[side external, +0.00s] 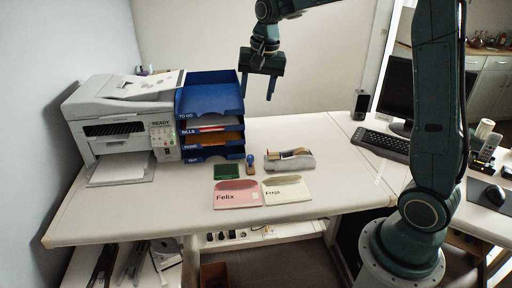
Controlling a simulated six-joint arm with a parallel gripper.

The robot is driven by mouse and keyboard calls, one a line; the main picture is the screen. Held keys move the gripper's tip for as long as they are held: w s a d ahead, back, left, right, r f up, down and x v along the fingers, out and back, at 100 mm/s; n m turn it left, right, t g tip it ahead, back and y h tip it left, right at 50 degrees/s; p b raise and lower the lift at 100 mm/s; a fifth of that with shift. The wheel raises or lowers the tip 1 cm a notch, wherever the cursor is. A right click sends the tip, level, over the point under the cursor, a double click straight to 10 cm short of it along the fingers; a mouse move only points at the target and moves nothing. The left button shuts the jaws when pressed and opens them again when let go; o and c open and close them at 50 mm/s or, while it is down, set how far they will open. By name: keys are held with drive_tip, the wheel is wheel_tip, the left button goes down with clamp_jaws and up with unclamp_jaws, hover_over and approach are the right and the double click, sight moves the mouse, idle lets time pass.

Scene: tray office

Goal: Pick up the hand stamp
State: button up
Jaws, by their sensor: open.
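The hand stamp (250,161) is small, with a blue knob on top and a light brown lower part. It stands on the white desk between the green pad and the tape dispenser. My gripper (258,88) hangs high above the desk, near the upper right of the blue tray stack. Its two fingers point down and are spread apart with nothing between them. It is well above the stamp and touches nothing.
A blue tray stack (211,93) and a printer (125,122) stand left of the stamp. A tape dispenser (290,162) is close on its right, a green pad (227,172) on its left. Pink (237,200) and cream (286,194) envelopes lie in front. The desk's left front is clear.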

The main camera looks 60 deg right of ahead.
drive_tip(key=w+d+f+m+g, duration=0.1)
drive_tip(key=w+d+f+m, duration=0.3)
drive_tip(key=w+d+f, duration=0.5)
drive_tip(key=m+g, duration=0.1)
drive_tip(key=m, duration=0.3)
hover_over(250, 156)
wheel_tip(250, 156, down, 12)
drive_tip(key=shift+s, duration=0.15)
drive_tip(key=shift+f, duration=0.1)
drive_tip(key=shift+f, duration=4.25)
drive_tip(key=shift+f, duration=0.1)
drive_tip(key=shift+f, duration=2.5)
drive_tip(key=shift+c, duration=0.4)
drive_tip(key=c, duration=1)
